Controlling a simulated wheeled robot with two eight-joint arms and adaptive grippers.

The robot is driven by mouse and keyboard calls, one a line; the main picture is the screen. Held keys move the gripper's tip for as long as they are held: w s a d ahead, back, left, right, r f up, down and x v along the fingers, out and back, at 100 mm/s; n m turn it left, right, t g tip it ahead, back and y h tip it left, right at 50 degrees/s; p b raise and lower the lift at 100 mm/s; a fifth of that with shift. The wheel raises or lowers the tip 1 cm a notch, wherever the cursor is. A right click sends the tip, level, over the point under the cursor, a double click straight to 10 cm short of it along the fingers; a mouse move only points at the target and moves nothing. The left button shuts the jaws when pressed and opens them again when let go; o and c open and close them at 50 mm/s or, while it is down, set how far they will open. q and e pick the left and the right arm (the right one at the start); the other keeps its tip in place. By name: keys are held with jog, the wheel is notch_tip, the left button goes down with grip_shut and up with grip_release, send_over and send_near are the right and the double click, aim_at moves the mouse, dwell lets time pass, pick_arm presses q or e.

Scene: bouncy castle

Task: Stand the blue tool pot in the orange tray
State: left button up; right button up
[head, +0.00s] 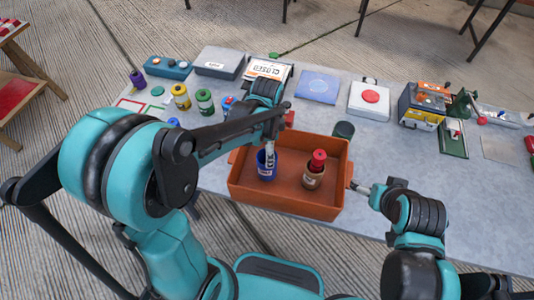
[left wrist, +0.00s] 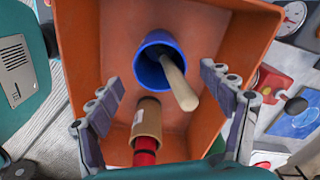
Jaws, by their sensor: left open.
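The orange tray (head: 243,192) sits at the table's front edge. The blue tool pot (head: 266,172) stands upright inside it, in its left part. In the left wrist view the pot (left wrist: 152,45) has a wooden handle (left wrist: 178,82) leaning out of its mouth. My left gripper (head: 270,150) is above the pot; in the left wrist view its fingers (left wrist: 165,92) are spread wide, with no finger visibly touching the pot. My right gripper (head: 361,187) is just outside the tray's right wall; its fingers are too small to judge.
Several coloured pots (head: 204,101), boxes and a red-button box (head: 370,100) line the table behind. Bare table (head: 400,160) lies right of the tray.

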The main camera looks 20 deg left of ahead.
pick_arm(q)
notch_tip(320, 180, up, 7)
jog(key=p, duration=0.2)
jog(key=s+a+r+n+t, duration=0.2)
jog(key=s+n+t, duration=0.1)
jog(key=s+n, duration=0.2)
jog(key=s+a+r+n+t, duration=0.2)
jog(key=s+r+n+t, duration=0.1)
jog(key=n, duration=0.5)
jog(key=shift+s+a+t, duration=0.35)
jog(key=shift+s+t, duration=0.25)
jog(key=shift+s, duration=0.55)
notch_tip(320, 180, down, 3)
jog(key=b, duration=0.3)
jog(key=shift+r, duration=0.1)
